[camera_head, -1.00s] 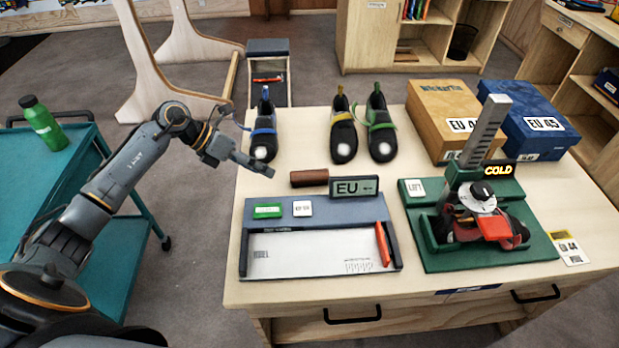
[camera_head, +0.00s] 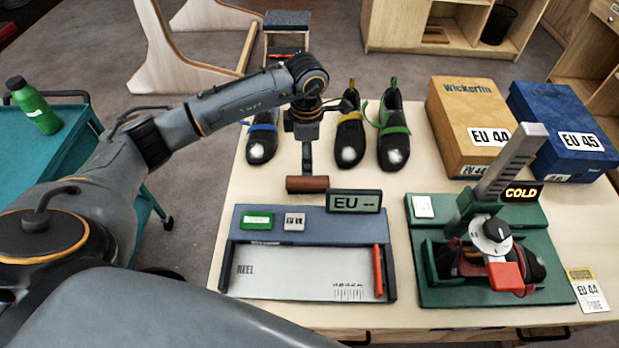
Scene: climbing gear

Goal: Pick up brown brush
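The brown brush (camera_head: 307,184), a short brown cylinder-like piece, lies on the table just behind the grey foot-measuring board, left of the EU display. My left gripper (camera_head: 307,174) points straight down over it, its fingertips at or just above the brush's upper side. The fingers show edge-on, so I cannot tell whether they are open, shut or touching the brush. My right gripper is not in view.
The measuring board (camera_head: 310,225) and EU display (camera_head: 353,201) sit close by. Three shoes, including the blue-trimmed one (camera_head: 262,140), stand behind. A green stretching device (camera_head: 425,266) and shoe boxes (camera_head: 470,120) occupy the right.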

